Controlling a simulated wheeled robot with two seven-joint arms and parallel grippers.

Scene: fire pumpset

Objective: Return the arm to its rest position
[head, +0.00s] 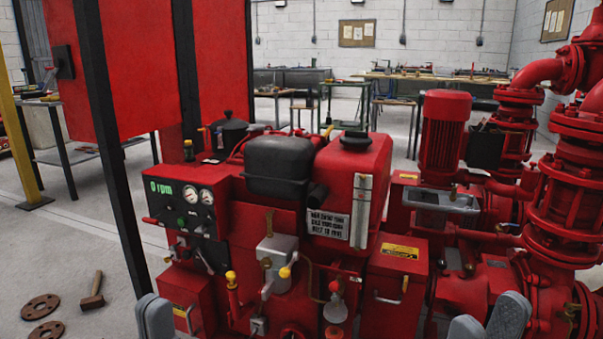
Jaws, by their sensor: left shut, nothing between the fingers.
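My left gripper (158,318) shows at the bottom edge, left of centre. Its grey fingers are shut with nothing between them, in front of the red pumpset (262,213). My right gripper (488,325) shows at the bottom edge on the right, in front of the red pipework. The pumpset has a gauge panel (183,203) reading 0 rpm and several levers with yellow knobs. Both arms are mostly out of view.
A black post (112,150) and red panels stand at the left. A hammer (92,292) and two rusty flanges (41,306) lie on the floor at lower left. Red pipes (565,175) rise close on the right. Workbenches stand far back. Open floor shows at the left.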

